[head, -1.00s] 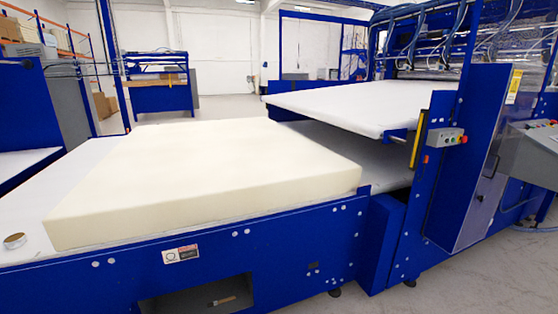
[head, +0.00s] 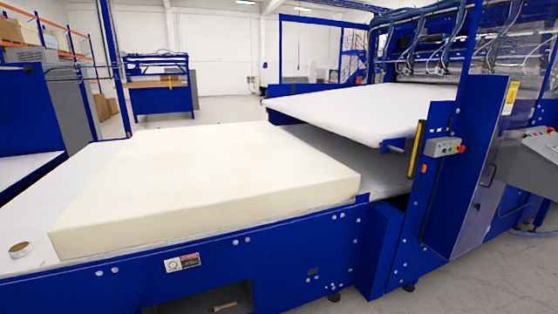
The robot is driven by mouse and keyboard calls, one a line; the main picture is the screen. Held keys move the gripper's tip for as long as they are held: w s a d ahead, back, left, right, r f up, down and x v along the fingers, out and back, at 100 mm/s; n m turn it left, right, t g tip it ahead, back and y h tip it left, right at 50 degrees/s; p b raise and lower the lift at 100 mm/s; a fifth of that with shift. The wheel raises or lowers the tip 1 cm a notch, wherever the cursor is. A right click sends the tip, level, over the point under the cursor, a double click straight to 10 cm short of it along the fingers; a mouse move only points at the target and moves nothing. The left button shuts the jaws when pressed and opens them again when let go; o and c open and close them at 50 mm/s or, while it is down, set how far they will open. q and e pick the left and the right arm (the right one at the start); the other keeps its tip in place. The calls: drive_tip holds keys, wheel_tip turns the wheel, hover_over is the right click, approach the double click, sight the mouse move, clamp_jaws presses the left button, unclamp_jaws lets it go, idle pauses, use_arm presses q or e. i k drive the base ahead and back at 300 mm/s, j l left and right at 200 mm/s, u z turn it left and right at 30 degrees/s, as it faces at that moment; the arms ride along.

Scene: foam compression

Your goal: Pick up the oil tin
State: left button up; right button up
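No oil tin can be made out in the head view. Neither of my grippers shows in this view. A small round roll (head: 20,249), white with a brown centre, lies on the white bed at the far left, beside the foam block. A dark open recess (head: 212,303) in the blue front panel holds a small item with a brownish part, too small to identify.
A large cream foam block (head: 205,185) lies on the white bed (head: 60,195) of the blue machine. A raised white platen (head: 350,108) stands behind it at right. A control box (head: 444,146) is on the machine's post. Grey floor (head: 470,290) is clear at front right.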

sight(19, 250)
drive_tip(key=k+j, duration=0.15)
drive_tip(key=j, duration=0.25)
drive_tip(key=k+j, duration=0.15)
drive_tip(key=j, duration=0.25)
drive_tip(key=k+j+u, duration=0.1)
drive_tip(key=j, duration=0.3)
drive_tip(key=k+j, duration=0.25)
drive_tip(key=j, duration=0.15)
drive_tip(key=k+j+u, duration=0.1)
drive_tip(key=j, duration=0.3)
drive_tip(key=k+j, duration=0.15)
drive_tip(key=j, duration=0.3)
